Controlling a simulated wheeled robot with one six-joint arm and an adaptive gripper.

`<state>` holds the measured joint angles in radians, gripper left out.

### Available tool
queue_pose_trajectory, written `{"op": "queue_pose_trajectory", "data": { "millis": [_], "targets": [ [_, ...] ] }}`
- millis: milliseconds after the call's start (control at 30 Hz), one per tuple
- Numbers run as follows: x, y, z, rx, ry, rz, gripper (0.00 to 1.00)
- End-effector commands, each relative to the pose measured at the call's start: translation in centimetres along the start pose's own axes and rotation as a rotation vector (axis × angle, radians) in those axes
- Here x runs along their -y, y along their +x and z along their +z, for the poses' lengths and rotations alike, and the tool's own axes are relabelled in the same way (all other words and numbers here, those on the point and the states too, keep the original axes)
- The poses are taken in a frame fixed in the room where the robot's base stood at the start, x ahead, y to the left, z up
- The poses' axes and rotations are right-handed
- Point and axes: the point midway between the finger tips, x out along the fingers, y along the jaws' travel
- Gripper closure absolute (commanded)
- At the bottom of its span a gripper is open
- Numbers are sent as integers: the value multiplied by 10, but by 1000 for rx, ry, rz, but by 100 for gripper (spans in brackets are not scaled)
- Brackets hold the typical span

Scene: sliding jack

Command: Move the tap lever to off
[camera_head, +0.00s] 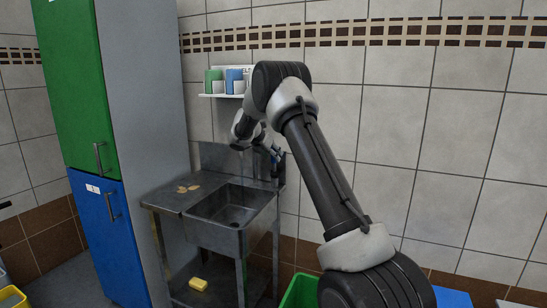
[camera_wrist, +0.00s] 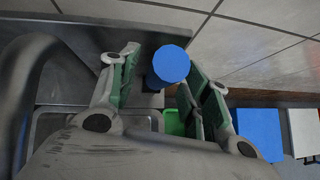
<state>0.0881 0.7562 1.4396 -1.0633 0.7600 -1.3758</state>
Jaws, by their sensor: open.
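A blue round-ended piece (camera_wrist: 171,64), which looks like the tap lever's end, shows in the wrist view between the two fingers of my gripper (camera_wrist: 160,72). The fingers are apart, one on each side of it; I cannot tell whether either touches it. A thick grey curved pipe (camera_wrist: 38,60), seemingly the tap spout, is at the left of the wrist view. In the head view my gripper (camera_head: 272,152) is at the back right of the metal sink (camera_head: 232,238), small and partly hidden by my arm. The lever's position cannot be told there.
The sink unit's left worktop (camera_head: 165,197) carries small yellowish items, and a yellow block (camera_head: 198,284) lies on its lower shelf. A wall shelf (camera_head: 222,96) holds cups above. A green bin (camera_head: 300,291) stands right of the sink. A tall green and blue cabinet (camera_head: 105,225) stands left.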

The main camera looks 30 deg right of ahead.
Motion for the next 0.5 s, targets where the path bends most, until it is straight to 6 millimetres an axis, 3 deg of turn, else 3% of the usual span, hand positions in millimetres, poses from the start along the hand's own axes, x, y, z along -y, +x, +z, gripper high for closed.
{"op": "queue_pose_trajectory", "data": {
  "millis": [300,500],
  "targets": [
    [-1,-71,0,0,-1,3,52],
    [0,-95,0,0,0,2,52]
  ]
}}
